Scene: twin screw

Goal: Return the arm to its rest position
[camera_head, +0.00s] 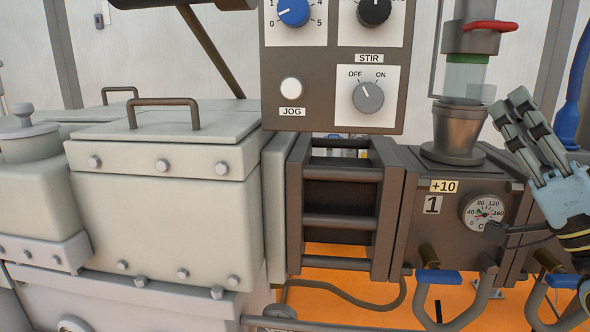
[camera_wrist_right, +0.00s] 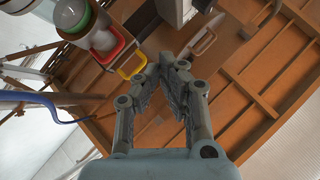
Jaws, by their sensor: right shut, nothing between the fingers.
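My right gripper (camera_head: 522,112) is at the right side of the head view, in front of the machine and beside the hopper's metal base. Its fingers point up and to the left. It is shut with nothing between the fingers. In the right wrist view my right gripper (camera_wrist_right: 165,65) has its fingertips together, with brown framed panels behind it. My left gripper is not in view.
The control panel (camera_head: 332,112) with knobs hangs in the upper middle. The feed hopper's metal base (camera_head: 456,132) and red handle (camera_head: 488,26) are close left of my right gripper. A round gauge (camera_head: 483,212) and a blue-gripped lever (camera_head: 438,277) sit below.

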